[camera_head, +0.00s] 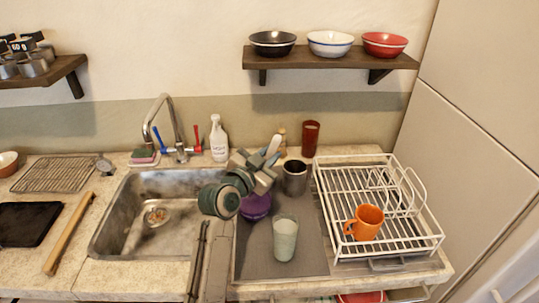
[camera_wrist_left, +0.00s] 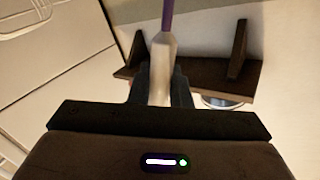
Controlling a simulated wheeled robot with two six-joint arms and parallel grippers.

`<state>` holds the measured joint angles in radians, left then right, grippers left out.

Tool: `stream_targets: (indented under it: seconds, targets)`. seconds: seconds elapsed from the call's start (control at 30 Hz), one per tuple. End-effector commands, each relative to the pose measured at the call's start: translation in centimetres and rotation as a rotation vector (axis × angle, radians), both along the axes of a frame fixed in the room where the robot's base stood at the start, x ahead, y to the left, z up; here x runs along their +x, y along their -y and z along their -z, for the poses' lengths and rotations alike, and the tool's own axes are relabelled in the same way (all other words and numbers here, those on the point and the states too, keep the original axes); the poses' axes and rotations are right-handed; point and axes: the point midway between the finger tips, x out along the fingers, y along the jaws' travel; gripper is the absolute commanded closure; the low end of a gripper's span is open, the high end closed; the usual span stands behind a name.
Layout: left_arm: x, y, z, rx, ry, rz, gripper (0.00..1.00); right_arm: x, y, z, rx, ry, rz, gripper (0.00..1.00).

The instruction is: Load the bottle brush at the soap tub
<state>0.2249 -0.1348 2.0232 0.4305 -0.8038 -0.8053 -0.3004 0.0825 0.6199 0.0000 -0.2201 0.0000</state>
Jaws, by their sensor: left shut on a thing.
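My left gripper (camera_head: 268,165) is above the counter just right of the sink. In the left wrist view it is shut on the cream handle of the bottle brush (camera_wrist_left: 162,70), whose thin purple rod (camera_wrist_left: 167,15) runs out of the top of the picture. In the head view the brush is mostly hidden by my gripper. A round purple thing (camera_head: 256,208), which looks like the soap tub, is just below my gripper and partly behind my wrist. I cannot tell whether the brush head is in it. My right gripper is out of view.
A pale green tumbler (camera_head: 285,240) stands on the grey mat (camera_head: 305,262). A dark metal cup (camera_head: 294,178) is close right of my gripper. A white dish rack (camera_head: 400,240) with an orange mug (camera_head: 366,222) is at right; the sink (camera_head: 125,205) is at left.

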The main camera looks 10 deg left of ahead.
Motion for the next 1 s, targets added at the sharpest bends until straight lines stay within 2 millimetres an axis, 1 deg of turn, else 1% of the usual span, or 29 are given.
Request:
stream_targets:
  seconds: [0.33,0.47,1.0]
  targets:
    - [0.0,0.0,0.3,0.001,-0.006,0.001,1.00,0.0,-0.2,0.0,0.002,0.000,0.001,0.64]
    - [0.0,0.0,-0.1,0.001,-0.006,0.001,1.00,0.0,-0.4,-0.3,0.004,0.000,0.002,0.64]
    - [0.0,0.0,-4.5,0.001,-0.002,0.000,1.00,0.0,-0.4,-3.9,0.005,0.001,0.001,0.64]
